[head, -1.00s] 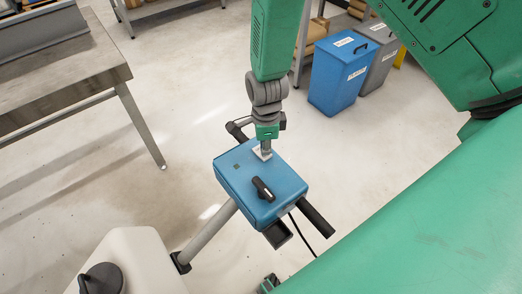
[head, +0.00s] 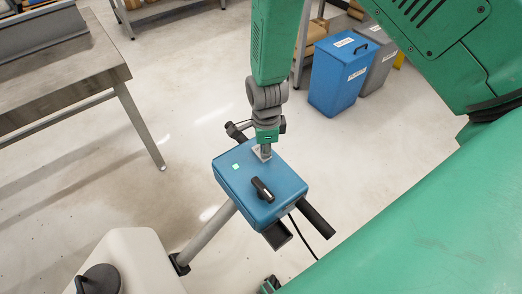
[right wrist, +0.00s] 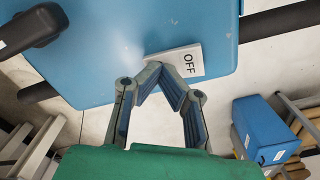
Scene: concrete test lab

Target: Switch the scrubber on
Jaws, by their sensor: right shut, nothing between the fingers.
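The scrubber's blue control box (head: 240,190) sits on a grey pole in the head view. A small square lamp (head: 236,167) on its top glows pale green. A black turning handle (head: 262,189) is on the same face. My right gripper (head: 265,154) points down at the far edge of the box top, shut and empty. In the right wrist view its fingertips (right wrist: 158,70) meet at a white rocker switch (right wrist: 180,60) and appear to touch it. The half marked OFF shows; the fingertips cover part of the other end. My left gripper is not in view.
The scrubber's cream body (head: 130,262) with a black knob (head: 100,280) is at the bottom left. Black grips stick out from the box, and a cable hangs below. A metal table (head: 60,75) stands left; blue (head: 338,75) and grey bins stand behind. Open floor surrounds the scrubber.

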